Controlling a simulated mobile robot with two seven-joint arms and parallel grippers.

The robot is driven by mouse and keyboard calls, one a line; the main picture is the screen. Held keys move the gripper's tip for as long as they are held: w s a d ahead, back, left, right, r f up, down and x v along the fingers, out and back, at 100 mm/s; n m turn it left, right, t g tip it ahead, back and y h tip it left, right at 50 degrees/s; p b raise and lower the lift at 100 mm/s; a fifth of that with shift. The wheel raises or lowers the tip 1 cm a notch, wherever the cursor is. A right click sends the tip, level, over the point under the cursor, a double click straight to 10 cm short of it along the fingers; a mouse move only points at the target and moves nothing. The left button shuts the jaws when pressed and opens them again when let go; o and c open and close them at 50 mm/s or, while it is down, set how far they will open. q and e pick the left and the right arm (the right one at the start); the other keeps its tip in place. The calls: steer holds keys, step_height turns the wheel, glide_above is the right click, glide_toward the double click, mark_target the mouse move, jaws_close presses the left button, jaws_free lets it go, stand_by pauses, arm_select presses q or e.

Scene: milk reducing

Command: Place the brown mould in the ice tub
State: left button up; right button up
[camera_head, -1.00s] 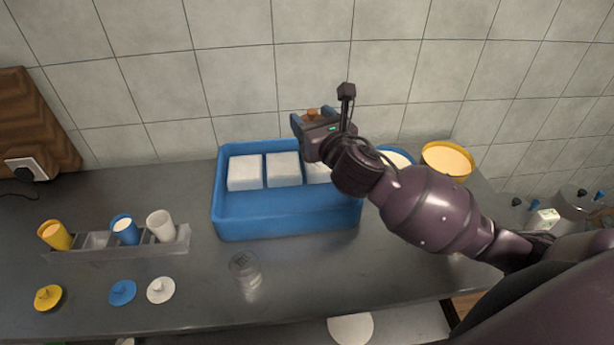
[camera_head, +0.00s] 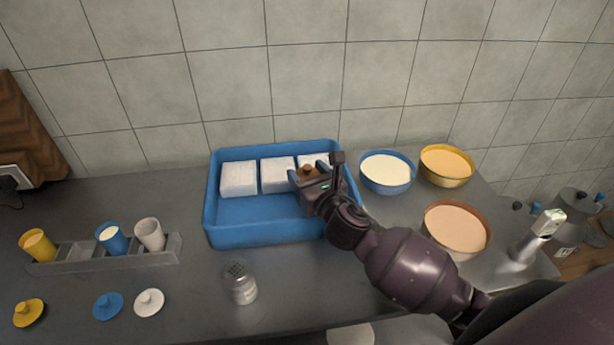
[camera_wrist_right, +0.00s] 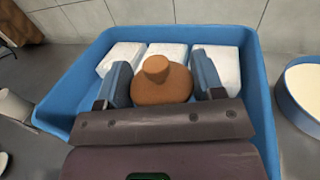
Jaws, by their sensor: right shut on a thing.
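The brown mould (camera_wrist_right: 160,84), a round lid-like piece with a knob on top, is between the fingers of my right gripper (camera_wrist_right: 159,86). In the head view the mould (camera_head: 308,171) shows as a small brown top at the tip of the right gripper (camera_head: 314,173). The gripper is shut on it, over the right part of the blue ice tub (camera_head: 265,232). White ice blocks (camera_head: 239,178) line the tub's back wall. The mould looks in front of the blocks; I cannot tell whether it touches the tub floor. My left gripper is not in view.
Bowls stand right of the tub: blue (camera_head: 386,172), yellow (camera_head: 447,165) and brown (camera_head: 456,228). A shaker (camera_head: 240,284) stands in front. A rack (camera_head: 100,252) with cups and loose lids (camera_head: 149,302) are at left. The tub's front left floor is clear.

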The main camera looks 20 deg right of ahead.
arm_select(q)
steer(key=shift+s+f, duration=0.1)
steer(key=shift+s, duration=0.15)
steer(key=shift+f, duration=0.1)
arm_select(e)
steer(key=shift+f, duration=0.1)
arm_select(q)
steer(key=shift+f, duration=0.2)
arm_select(e)
steer(key=shift+f, duration=0.55)
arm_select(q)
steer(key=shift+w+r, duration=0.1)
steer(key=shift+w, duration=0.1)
arm_select(e)
steer(key=o, duration=1.2)
steer(key=shift+r, duration=0.1)
